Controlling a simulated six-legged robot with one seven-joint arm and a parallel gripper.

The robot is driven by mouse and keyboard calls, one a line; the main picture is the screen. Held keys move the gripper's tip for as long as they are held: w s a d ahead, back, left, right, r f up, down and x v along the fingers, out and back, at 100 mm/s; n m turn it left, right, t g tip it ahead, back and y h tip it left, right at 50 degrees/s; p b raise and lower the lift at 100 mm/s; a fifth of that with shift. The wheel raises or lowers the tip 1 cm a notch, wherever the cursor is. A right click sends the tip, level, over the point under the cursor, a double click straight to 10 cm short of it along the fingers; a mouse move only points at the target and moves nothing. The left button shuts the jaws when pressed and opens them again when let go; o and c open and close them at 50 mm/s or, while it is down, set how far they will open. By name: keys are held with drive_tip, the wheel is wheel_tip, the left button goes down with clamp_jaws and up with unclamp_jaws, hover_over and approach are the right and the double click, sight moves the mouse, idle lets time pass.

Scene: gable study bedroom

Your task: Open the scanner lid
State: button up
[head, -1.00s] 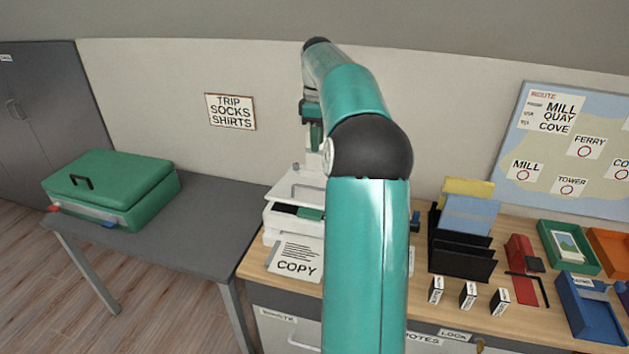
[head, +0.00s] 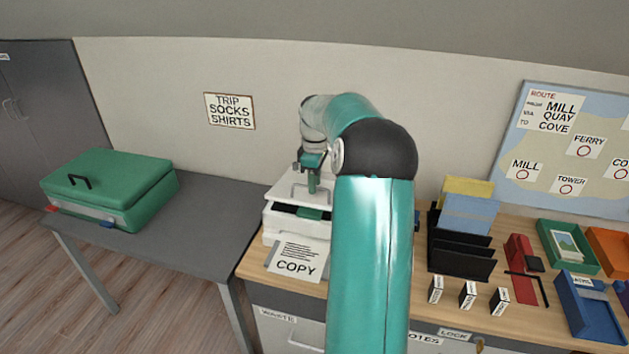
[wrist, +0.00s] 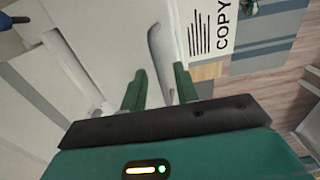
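The white scanner (head: 279,226) stands at the left end of the wooden desk, with a dark front gap and something green in it. Its lid (head: 281,187) is on top and carries a grey bar handle (head: 294,192). In the wrist view the curved handle (wrist: 157,50) lies just beyond the fingertips, between their lines. My gripper (head: 312,186) is above the lid, near the handle, pointing down. The wrist view shows my gripper (wrist: 159,80) with its two green fingers apart and nothing between them. I cannot tell whether a finger touches the lid.
A COPY sheet (head: 297,262) lies before the scanner. A green case (head: 125,185) sits on the grey table (head: 205,220) at left. A black file rack (head: 458,262), small labelled boxes (head: 468,294) and trays (head: 590,305) fill the desk's right side. The wall is close behind.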

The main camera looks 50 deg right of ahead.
clamp_jaws()
drive_tip(key=shift+d+r, duration=0.1)
drive_tip(key=shift+r, duration=0.1)
